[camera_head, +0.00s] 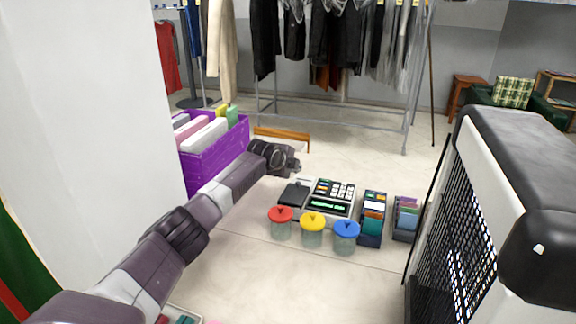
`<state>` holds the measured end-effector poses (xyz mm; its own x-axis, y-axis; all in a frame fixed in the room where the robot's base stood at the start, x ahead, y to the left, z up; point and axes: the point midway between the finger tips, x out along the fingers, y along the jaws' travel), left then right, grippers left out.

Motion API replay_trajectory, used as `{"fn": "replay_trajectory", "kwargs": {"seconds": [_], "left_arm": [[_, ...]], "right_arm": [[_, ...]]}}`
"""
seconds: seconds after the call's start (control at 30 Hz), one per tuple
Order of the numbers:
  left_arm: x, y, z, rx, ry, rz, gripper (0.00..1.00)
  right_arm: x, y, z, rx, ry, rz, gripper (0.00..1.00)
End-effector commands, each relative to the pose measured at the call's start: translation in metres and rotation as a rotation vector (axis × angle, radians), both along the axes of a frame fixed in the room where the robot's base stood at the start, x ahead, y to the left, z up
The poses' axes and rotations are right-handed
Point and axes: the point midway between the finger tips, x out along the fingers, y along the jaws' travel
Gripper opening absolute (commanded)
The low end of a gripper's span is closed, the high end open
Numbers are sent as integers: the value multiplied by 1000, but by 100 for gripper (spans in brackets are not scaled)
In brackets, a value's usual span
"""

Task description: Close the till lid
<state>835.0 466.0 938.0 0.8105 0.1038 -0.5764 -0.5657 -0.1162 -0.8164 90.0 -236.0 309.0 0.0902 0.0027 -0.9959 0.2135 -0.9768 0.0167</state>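The till (332,197) sits on the pale counter in the middle, with a keypad and a lit green display. A flat black panel (294,195) lies at its left side; I cannot tell whether this is the lid. No raised lid can be made out clearly. My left arm reaches in from the lower left. Its dark gripper (290,159) is above and behind the till's left part, apart from it as far as I can see. Its fingers are too small and dark to tell open from shut. My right gripper is out of view.
Jars with red (281,214), yellow (313,220) and blue (346,230) lids stand before the till. Card holders (372,220) stand to its right. A purple box (215,153) is at left. A large white-and-black body with mesh (515,190) blocks the right.

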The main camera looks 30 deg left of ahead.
Motion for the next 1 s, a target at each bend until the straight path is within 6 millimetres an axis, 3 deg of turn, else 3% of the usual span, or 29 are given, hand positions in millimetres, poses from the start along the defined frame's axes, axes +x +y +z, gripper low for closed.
{"fn": "replay_trajectory", "kwargs": {"seconds": [1.0], "left_arm": [[-87, -11, 61, 2, -1, 0, 0]], "right_arm": [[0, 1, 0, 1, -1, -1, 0]]}}
